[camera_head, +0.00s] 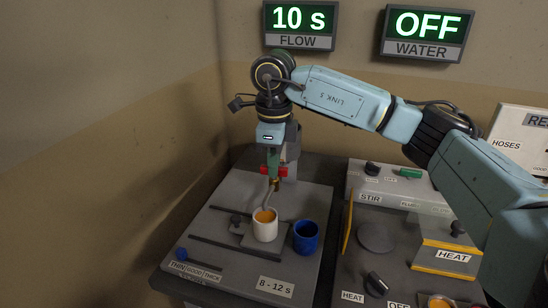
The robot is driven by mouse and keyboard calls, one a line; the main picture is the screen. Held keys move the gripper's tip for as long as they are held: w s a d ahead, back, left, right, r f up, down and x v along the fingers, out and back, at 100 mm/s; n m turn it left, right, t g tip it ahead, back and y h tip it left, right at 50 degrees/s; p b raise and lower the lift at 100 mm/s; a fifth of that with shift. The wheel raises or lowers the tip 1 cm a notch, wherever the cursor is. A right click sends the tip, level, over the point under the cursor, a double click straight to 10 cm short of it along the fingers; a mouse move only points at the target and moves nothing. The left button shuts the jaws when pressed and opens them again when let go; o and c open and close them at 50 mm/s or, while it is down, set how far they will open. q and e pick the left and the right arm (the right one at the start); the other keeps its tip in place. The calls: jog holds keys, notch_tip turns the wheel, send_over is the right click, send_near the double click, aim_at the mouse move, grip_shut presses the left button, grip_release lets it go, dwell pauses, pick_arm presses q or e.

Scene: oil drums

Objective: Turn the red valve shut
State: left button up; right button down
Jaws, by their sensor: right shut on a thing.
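The red valve (283,171) is on the upright fitting at the back of the grey flow stand on the left. Only bits of its red handle show, either side of my right gripper (272,167). My right gripper comes down from above and is shut on the valve; the fingers hide most of the handle. A brass spout (276,184) is just below the gripper. A white cup (265,226) with orange liquid stands under it. My left gripper is not in view.
A blue cup (305,237) stands right of the white cup. The flow sign (300,18) reads "10 s" and the water sign (423,31) reads "OFF". The stir and heat unit (375,237) stands to the right. A wall closes the left side.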

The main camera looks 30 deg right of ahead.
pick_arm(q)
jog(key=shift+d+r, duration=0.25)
pick_arm(e)
jog(key=shift+m, duration=0.7)
jog(key=c, duration=1.4)
grip_release()
jog(key=shift+c, duration=0.2)
